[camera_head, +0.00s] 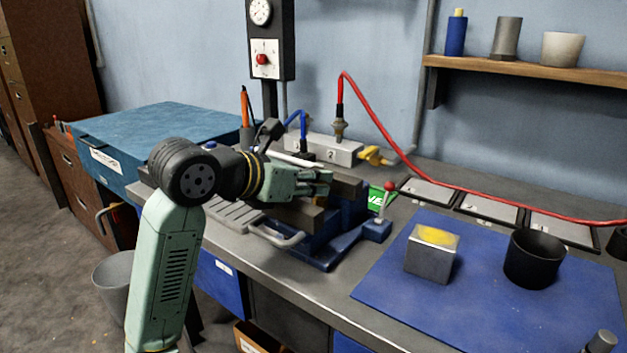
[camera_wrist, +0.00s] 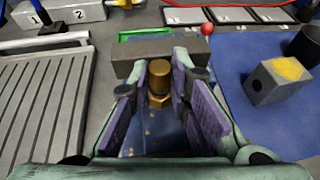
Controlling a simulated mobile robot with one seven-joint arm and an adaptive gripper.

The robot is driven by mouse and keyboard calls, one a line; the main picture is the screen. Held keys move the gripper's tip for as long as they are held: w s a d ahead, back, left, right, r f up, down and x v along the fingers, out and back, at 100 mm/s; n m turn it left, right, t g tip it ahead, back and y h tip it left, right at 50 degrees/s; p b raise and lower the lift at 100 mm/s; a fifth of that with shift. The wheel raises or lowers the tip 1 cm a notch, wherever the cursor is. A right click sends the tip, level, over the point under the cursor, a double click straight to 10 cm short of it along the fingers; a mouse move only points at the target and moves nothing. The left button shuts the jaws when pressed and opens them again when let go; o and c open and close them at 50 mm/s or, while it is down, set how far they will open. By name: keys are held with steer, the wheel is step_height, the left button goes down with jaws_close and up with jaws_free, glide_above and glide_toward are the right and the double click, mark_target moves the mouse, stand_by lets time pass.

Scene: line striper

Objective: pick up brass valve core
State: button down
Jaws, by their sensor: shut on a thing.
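The brass valve core (camera_wrist: 159,80) is a small golden cylinder with a wider lower part. It stands between the two purple-padded fingers of my gripper (camera_wrist: 160,88) in the wrist view, just in front of a grey vise jaw. My gripper is shut on it. In the head view my gripper (camera_head: 318,184) is over the blue vise (camera_head: 335,228), and its fingers and the vise hide the valve core. Whether the core still touches the vise, I cannot tell.
A blue mat (camera_head: 395,285) to the right holds a grey block with a yellow top (camera_head: 431,262) and a black cup (camera_head: 534,259). Numbered trays (camera_head: 487,205) lie behind. A red hose (camera_head: 385,130) arcs above the manifold (camera_head: 325,149). A red-knobbed lever (camera_head: 389,187) stands beside the vise.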

steer(key=shift+s+a, duration=0.15)
steer(key=shift+a, duration=0.75)
steer(key=c, duration=1.4)
jaws_free()
steer(key=v, duration=1.2)
